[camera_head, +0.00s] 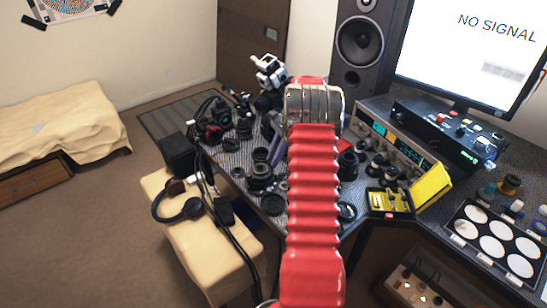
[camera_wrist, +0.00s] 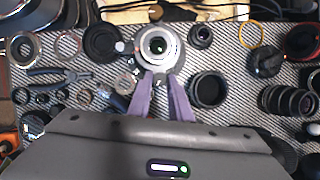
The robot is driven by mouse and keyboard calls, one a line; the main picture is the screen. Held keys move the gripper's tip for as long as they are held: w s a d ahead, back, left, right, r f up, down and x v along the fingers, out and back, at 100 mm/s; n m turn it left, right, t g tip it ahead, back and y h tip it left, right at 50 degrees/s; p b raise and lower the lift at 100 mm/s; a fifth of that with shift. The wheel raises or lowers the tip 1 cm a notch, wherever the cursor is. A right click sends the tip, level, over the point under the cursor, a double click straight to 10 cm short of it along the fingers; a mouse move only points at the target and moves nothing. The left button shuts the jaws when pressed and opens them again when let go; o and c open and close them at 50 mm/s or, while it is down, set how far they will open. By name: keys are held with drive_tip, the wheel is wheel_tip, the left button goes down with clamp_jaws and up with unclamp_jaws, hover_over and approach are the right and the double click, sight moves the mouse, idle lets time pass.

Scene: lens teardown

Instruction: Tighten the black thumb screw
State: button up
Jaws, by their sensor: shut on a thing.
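A silver lens with a dark glass centre (camera_wrist: 159,44) stands upright on the patterned mat in the wrist view. My gripper (camera_wrist: 159,75) reaches its near edge with two purple fingers. The fingertips are close together at the lens rim, shut on the small black thumb screw, which the tips mostly hide. How far the screw is turned in cannot be seen. In the head view my red arm covers most of the work spot, and a purple finger (camera_head: 275,151) shows just left of it.
Black rings and lens parts crowd the mat: a black ring (camera_wrist: 208,89) at right, a ribbed lens barrel (camera_wrist: 289,101) further right, and pliers (camera_wrist: 62,76) at left. In the head view, a yellow case (camera_head: 431,187) and a monitor (camera_head: 470,50) stand at right.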

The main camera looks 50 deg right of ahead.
clamp_jaws()
drive_tip(key=shift+s+a+m+t+h, duration=0.1)
drive_tip(key=shift+m+t+h, duration=0.25)
drive_tip(key=shift+m, duration=0.8)
drive_tip(key=shift+s+m+t+h, duration=0.15)
drive_tip(key=shift+m+t, duration=0.3)
drive_tip(key=shift+m, duration=0.7)
drive_tip(key=shift+w, duration=0.1)
drive_tip(key=o, duration=0.6)
unclamp_jaws()
drive_tip(key=shift+o, duration=0.2)
drive_tip(key=shift+r, duration=0.1)
drive_tip(key=v, duration=1.3)
drive_tip(key=shift+r, duration=0.3)
